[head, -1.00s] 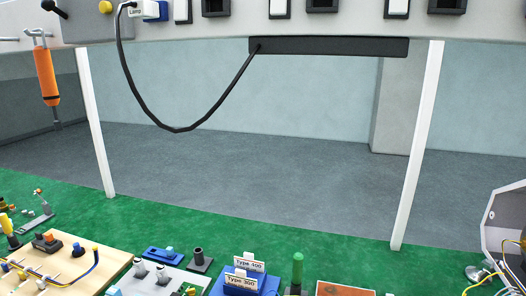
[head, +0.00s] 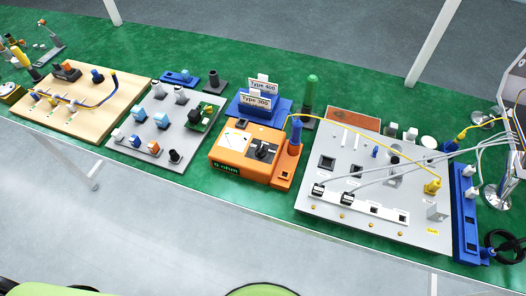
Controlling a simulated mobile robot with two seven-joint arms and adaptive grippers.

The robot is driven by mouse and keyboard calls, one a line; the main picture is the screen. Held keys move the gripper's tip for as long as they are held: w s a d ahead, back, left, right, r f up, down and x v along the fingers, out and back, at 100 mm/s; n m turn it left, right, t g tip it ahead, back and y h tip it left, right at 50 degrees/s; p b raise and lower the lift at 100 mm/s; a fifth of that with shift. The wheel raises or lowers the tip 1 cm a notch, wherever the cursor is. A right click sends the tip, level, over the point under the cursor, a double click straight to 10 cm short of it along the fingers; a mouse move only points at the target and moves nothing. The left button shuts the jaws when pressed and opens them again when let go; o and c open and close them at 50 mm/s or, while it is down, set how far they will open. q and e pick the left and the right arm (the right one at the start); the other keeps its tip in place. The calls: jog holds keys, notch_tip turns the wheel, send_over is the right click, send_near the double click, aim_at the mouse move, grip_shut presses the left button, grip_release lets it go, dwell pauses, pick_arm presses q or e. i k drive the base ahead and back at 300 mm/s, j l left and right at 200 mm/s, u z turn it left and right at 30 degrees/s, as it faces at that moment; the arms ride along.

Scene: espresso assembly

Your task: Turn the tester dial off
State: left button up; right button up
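The orange tester (head: 240,155) stands on the green workbench near the middle of the head view. Its black dial (head: 264,150) sits on the top face, to the right of a white meter face (head: 236,138). A green display (head: 227,168) on its front edge appears to read "0 ohm". The dial's exact setting is too small to tell. Neither of my grippers is in view.
A grey panel (head: 330,205) with sockets and cables lies right of the tester. A grey plate (head: 155,120) with blocks and a wooden board (head: 85,118) lie to the left. Blue Type 300 and Type 400 holders (head: 262,106) stand behind.

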aim_at(261, 152)
jog(key=l+u, duration=0.2)
jog(key=l, duration=1.7)
jog(key=k, duration=0.05)
